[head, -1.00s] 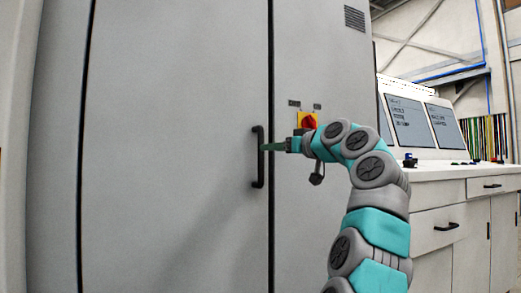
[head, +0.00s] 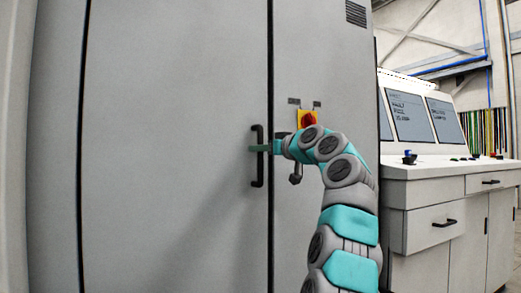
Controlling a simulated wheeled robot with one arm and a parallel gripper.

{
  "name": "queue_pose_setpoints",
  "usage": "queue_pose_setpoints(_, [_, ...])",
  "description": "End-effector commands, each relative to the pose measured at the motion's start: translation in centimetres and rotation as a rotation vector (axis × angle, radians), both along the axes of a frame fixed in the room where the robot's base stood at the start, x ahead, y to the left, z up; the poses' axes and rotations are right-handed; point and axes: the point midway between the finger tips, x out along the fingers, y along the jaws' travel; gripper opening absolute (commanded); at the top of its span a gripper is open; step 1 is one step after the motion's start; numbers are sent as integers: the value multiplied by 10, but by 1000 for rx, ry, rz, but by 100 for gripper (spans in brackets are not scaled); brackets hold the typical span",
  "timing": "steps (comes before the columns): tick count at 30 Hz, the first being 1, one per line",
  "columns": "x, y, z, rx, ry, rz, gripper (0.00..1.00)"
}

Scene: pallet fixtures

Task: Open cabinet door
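A tall grey cabinet has a wide door (head: 180,130) with a vertical black handle (head: 259,172) near its right edge. The door looks closed, its dark right seam unbroken. My gripper (head: 256,149) reaches in from the right, and its greenish finger crosses the handle's upper half, with the tip just past the handle's left side. Only one finger outline shows, so I cannot tell whether the fingers are apart or whether they touch the handle.
Right of the seam, a narrow grey panel carries a red and yellow rotary switch (head: 308,119) and a dark lever handle (head: 296,174) close to my arm. A white console (head: 420,190) with screens and drawers stands on the right.

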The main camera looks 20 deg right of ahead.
Motion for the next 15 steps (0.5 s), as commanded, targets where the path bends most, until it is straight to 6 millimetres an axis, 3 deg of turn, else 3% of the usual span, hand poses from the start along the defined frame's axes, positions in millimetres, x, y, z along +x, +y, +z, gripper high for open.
queue_pose_setpoints(1, [0, 0, 0, 0, 0, 0, 20])
queue_pose_setpoints(6, [0, 0, 0, 0, 0, 0, 0])
queue_pose_setpoints(15, [0, 0, 0, 0, 0, 0, 0])
